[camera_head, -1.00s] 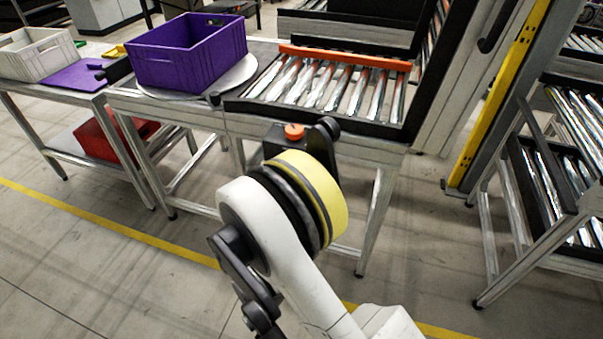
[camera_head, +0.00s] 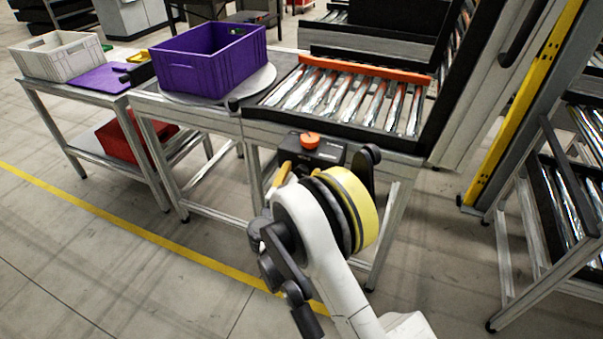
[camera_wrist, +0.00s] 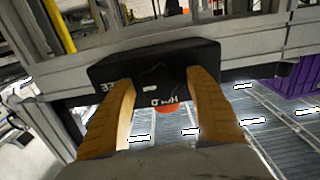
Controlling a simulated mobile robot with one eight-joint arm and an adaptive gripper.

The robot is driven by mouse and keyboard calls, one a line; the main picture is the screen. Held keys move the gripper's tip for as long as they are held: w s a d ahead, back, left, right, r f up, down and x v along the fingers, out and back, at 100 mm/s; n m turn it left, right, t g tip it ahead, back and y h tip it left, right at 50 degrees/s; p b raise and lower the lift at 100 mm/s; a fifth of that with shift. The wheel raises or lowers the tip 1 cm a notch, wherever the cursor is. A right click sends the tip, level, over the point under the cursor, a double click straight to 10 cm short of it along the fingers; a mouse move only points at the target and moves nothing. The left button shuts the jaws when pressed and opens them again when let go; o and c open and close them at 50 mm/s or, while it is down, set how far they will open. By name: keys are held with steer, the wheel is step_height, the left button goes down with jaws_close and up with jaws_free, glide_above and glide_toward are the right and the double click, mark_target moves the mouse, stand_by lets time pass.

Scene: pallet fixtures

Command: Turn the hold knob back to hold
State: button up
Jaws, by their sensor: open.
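The hold knob (camera_head: 309,140) is a round orange knob on top of a small black box (camera_head: 325,154) at the front of the roller conveyor. In the wrist view the black box (camera_wrist: 150,62) carries white lettering, partly legible, and the orange knob (camera_wrist: 166,109) shows at its lower edge. My gripper (camera_wrist: 158,82) is open, with its yellow fingers apart on either side of the lettering and the knob between them. No contact can be made out. In the head view one yellow finger (camera_head: 281,174) shows beside my wrist, which hides the rest. The knob's pointing direction cannot be told.
The roller conveyor (camera_head: 345,96) with an orange end bar lies behind the box. A purple crate (camera_head: 208,62) sits on a round turntable (camera_head: 255,84) to the left. A yellow-edged post (camera_head: 520,110) stands at right. Open floor lies in front.

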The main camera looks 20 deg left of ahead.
steer(key=c, duration=1.2)
steer(key=n, duration=0.4)
steer(key=shift+a+n, duration=0.1)
steer(key=shift+n, duration=0.3)
steer(key=n, duration=0.4)
steer(key=shift+n, duration=0.3)
steer(key=n, duration=0.4)
steer(key=shift+a+f, duration=0.1)
steer(key=shift+n, duration=2.2)
steer(key=shift+f, duration=0.1)
